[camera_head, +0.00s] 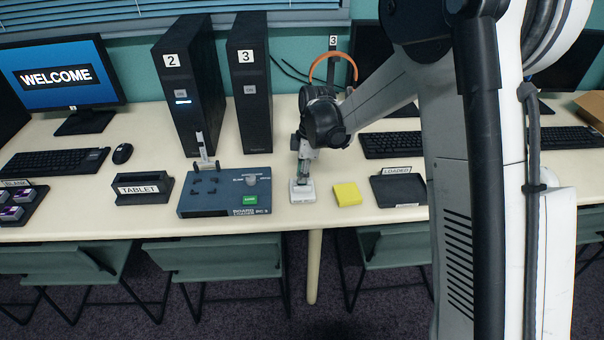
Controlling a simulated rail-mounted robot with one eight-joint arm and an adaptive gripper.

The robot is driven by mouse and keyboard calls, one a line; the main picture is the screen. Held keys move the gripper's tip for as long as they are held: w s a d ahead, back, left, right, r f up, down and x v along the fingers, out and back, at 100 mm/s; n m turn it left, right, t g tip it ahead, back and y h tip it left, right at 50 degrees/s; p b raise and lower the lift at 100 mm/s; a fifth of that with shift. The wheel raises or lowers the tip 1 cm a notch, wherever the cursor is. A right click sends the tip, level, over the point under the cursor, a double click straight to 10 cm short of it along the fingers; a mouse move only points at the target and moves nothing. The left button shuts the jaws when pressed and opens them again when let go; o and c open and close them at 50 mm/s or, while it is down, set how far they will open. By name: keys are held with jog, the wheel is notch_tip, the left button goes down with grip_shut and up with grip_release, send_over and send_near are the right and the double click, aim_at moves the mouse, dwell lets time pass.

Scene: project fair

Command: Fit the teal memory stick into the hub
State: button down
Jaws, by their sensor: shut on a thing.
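The hub (302,194) is a small white block on the table, just right of the blue-grey board loader. My gripper (303,174) points down directly above the hub and is shut. The teal memory stick (302,170) shows as a small greenish piece between the fingertips, mostly hidden by them. The stick is at or just over the top of the hub. I cannot tell whether its end is inside a slot or only touching.
The board loader (225,196) stands close left of the hub, and a yellow pad (347,194) close right. A black LOADED tray (398,190) lies further right. Computer towers 2 (188,85) and 3 (250,90) stand behind. A TABLET holder (144,189) is left.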

jog(key=shift+f, duration=0.2)
jog(key=c, duration=1.7)
grip_release()
jog(key=shift+o, duration=0.2)
jog(key=shift+r, duration=0.15)
jog(key=shift+r+p, duration=1.55)
jog(key=shift+r, duration=1.9)
